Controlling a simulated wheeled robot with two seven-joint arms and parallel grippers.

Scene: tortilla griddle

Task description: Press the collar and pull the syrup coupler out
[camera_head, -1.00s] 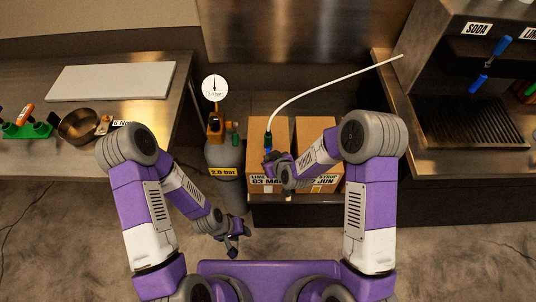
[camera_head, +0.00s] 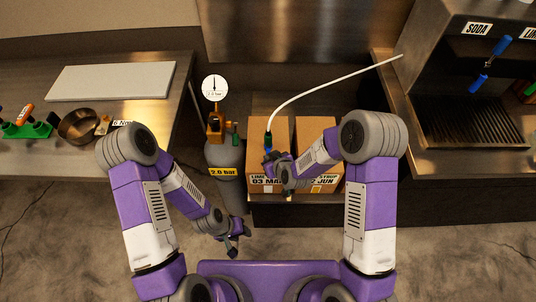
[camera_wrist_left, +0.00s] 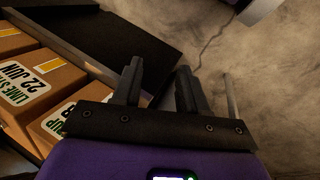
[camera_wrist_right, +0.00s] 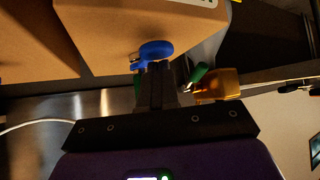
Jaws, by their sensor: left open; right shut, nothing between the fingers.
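The syrup coupler (camera_head: 268,138) is a small dark green piece at the end of a white tube, above the left-hand syrup box (camera_head: 257,130). A blue collar part (camera_head: 267,150) shows just below it. My right gripper (camera_head: 270,158) is at the collar. In the right wrist view its shut, empty fingers (camera_wrist_right: 157,78) reach to the blue collar (camera_wrist_right: 155,50) and seem to touch it. A bit of green behind these fingers is mostly hidden. My left gripper (camera_head: 236,250) is low in front of the boxes; its open, empty fingers (camera_wrist_left: 160,88) show in the left wrist view.
A second box (camera_head: 318,130) stands close on the right. A grey gas cylinder (camera_head: 224,155) with a brass regulator (camera_head: 215,124) and gauge stands left of the boxes. The white tube (camera_head: 325,84) arcs to the dispenser (camera_head: 425,70). The floor around my left gripper is clear.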

